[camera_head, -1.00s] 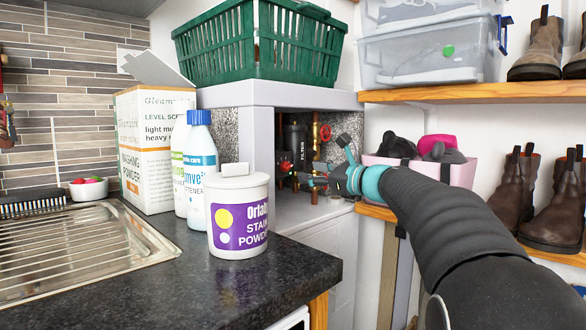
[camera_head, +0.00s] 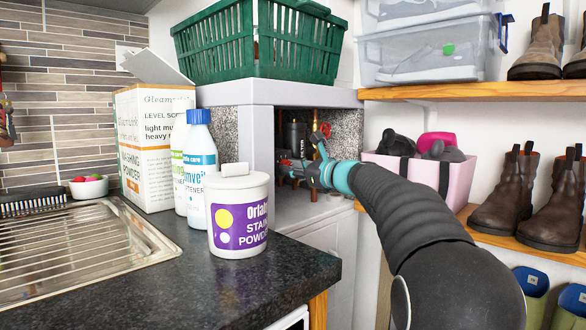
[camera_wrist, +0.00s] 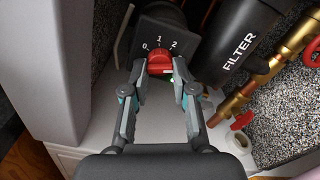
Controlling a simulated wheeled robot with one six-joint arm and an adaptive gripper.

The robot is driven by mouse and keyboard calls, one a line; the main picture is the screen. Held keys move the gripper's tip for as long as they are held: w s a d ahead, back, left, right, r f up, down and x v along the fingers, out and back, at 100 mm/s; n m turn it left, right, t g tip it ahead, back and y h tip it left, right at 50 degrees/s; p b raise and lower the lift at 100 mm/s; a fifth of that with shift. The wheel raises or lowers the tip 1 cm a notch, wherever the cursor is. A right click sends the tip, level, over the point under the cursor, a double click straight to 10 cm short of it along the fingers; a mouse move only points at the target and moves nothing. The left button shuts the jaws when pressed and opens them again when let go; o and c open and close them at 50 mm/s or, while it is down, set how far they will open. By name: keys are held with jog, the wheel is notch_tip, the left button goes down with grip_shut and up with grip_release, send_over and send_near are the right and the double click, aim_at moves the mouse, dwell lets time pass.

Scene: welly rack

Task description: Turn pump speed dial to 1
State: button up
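The pump speed dial (camera_wrist: 160,60) is a red knob on a dark plate (camera_wrist: 166,34) marked 0, 1 and 2, near the top centre of the wrist view. Its exact pointing is too small to tell. My gripper (camera_wrist: 160,70) has its two fingers apart, one on each side of the dial. I see no clear contact with the knob. In the head view my gripper (camera_head: 290,168) reaches into the niche under the grey shelf, and the dial is hard to make out behind it.
A black cylinder marked FILTER (camera_wrist: 238,38) stands right of the dial, with brass pipework (camera_wrist: 270,75) and a red valve handle (camera_wrist: 241,120) close by. The niche's grey side wall (camera_wrist: 45,70) is on the left. A white powder tub (camera_head: 237,235) stands at the counter's edge.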

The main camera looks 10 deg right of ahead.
grip_shut()
jog(key=shift+w+r+n+b, duration=0.1)
jog(key=shift+n+b, duration=2.95)
jog(key=shift+n, duration=1.4)
jog(key=shift+r+n+b, duration=0.1)
jog(key=shift+n+b, duration=2.95)
jog(key=shift+n, duration=1.4)
